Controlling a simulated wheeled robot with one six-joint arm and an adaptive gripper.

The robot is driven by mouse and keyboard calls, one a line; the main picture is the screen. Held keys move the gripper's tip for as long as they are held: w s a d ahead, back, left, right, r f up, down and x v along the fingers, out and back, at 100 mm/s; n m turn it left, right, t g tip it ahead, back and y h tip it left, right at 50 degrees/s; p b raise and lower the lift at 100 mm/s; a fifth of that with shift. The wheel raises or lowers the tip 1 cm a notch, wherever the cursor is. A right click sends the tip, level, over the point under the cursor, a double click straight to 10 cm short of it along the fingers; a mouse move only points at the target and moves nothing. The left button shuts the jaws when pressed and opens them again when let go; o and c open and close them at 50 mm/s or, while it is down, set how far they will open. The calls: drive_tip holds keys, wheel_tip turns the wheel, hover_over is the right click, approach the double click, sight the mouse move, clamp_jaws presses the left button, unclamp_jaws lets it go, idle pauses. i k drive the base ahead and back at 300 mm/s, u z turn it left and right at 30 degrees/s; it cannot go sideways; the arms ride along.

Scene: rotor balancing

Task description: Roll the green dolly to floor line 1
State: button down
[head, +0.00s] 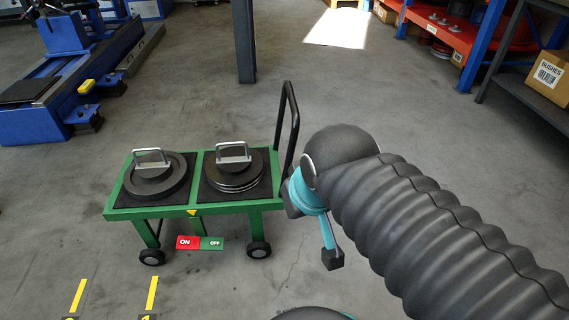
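The green dolly (196,205) stands on the floor left of centre in the head view. It carries two round dark weights with metal handles, the left one (150,176) and the right one (233,170), on black mats. Its black push handle (289,120) rises at its right end. Two yellow floor lines, a left one (77,296) and a right one (152,293), lie in front of it; their labels are cut off by the bottom edge. My gripper (327,240) is right of the dolly, near the handle's lower end. My wrist hides most of it, and contact with the handle cannot be told.
A red and green ON/OFF plate (200,243) shows at the dolly's front. A dark post (244,42) stands behind it. A blue machine (70,85) is at the upper left, shelving (470,40) at the upper right. The floor between is clear.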

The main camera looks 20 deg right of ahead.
sight(197, 198)
drive_tip(key=k, duration=0.25)
drive_tip(key=z, duration=1.15)
drive_tip(key=i, duration=0.85)
drive_tip(key=u, duration=1.15)
